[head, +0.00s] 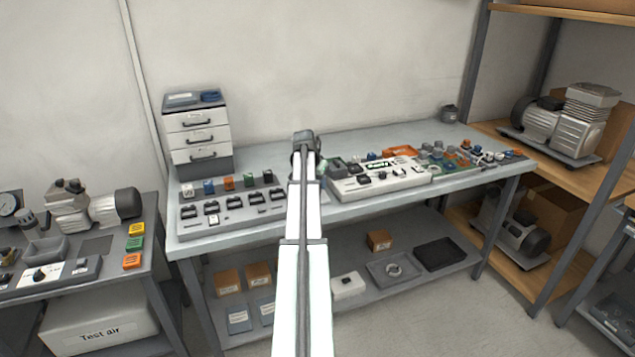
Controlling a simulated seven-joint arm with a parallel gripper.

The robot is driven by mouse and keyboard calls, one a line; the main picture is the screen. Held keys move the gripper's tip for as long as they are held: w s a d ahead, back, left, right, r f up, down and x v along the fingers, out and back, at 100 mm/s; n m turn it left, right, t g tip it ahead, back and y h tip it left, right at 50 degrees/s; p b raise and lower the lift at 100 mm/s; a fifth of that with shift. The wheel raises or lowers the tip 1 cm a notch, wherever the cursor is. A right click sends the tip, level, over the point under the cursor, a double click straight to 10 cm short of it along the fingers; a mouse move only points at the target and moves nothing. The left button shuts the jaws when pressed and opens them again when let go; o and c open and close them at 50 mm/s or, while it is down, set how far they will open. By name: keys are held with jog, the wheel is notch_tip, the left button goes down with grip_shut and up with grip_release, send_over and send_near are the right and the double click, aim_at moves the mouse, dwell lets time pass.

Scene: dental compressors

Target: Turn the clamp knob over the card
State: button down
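My gripper (305,139) is at the far end of my white arm, over the middle of the grey workbench (262,160). It is small and seen from behind, so its fingers and anything between them are hidden. A white fixture board (410,180) with dark clamp-like parts lies just right of my gripper. I cannot single out the clamp knob at this size. My arm and gripper hide the bench directly behind them.
A grey rack (232,228) with several black clips stands left of my arm, with coloured blocks behind it. A drawer unit (198,135) stands at the back left. An orange tray (400,152) and many small parts crowd the bench's right. The bench's back middle is fairly clear.

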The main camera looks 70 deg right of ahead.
jog(key=n, duration=0.1)
jog(key=n+t, duration=0.1)
jog(key=n, duration=0.1)
jog(key=shift+s+n, duration=0.2)
jog(key=shift+n, duration=0.1)
jog(key=shift+s+n+t+y, duration=0.15)
jog(key=shift+n+t, duration=0.3)
jog(key=shift+n, duration=0.5)
jog(key=shift+w+n+t+y, duration=0.1)
jog(key=shift+n+t+y, duration=0.25)
jog(key=shift+n, duration=0.6)
jog(key=c, duration=0.9)
grip_release()
jog(key=v, duration=1.3)
jog(key=shift+s+a+r, duration=0.25)
jog(key=shift+s, duration=0.05)
